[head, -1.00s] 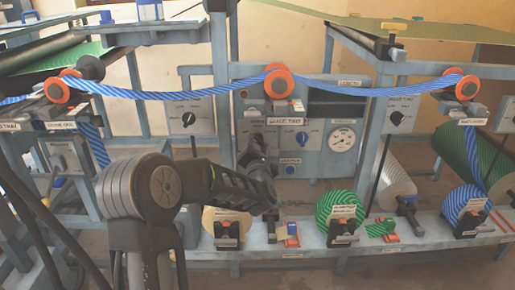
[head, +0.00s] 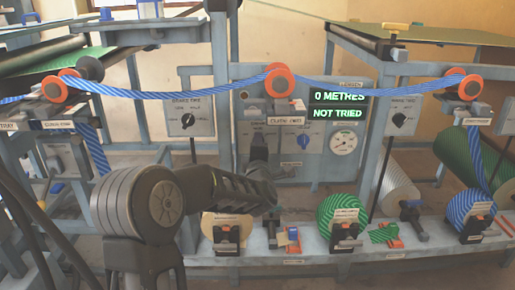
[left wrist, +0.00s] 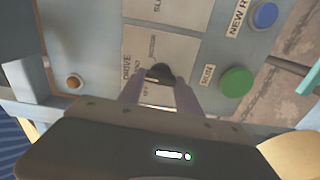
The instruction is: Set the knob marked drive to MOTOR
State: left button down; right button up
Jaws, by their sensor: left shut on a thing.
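The drive knob (left wrist: 160,72) is a dark knob on a pale plate (left wrist: 172,48) marked DRIVE in the left wrist view. The word MOTOR shows at one side of the plate, and another small word at the other side is too blurred to read surely. My left gripper (left wrist: 160,90) is shut on the knob, one finger on each side. Which mark the knob points at cannot be told, as the fingers cover part of it. My right gripper is not in view.
A green RUN button (left wrist: 236,82) and a blue button (left wrist: 265,15) are close by the knob; an orange button (left wrist: 74,82) is on the other side. A lit display (head: 338,105) reads 0 METRES and NOT TRIED. A green roll (head: 340,216) stands on the lower shelf.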

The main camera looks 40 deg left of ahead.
pick_arm(q)
jog(key=m+p, duration=0.3)
jog(key=m, duration=0.8)
jog(key=shift+d+r, duration=0.1)
jog(key=shift+m, duration=0.3)
jog(key=c, duration=2.2)
grip_release()
jog(key=c, duration=0.8)
grip_release()
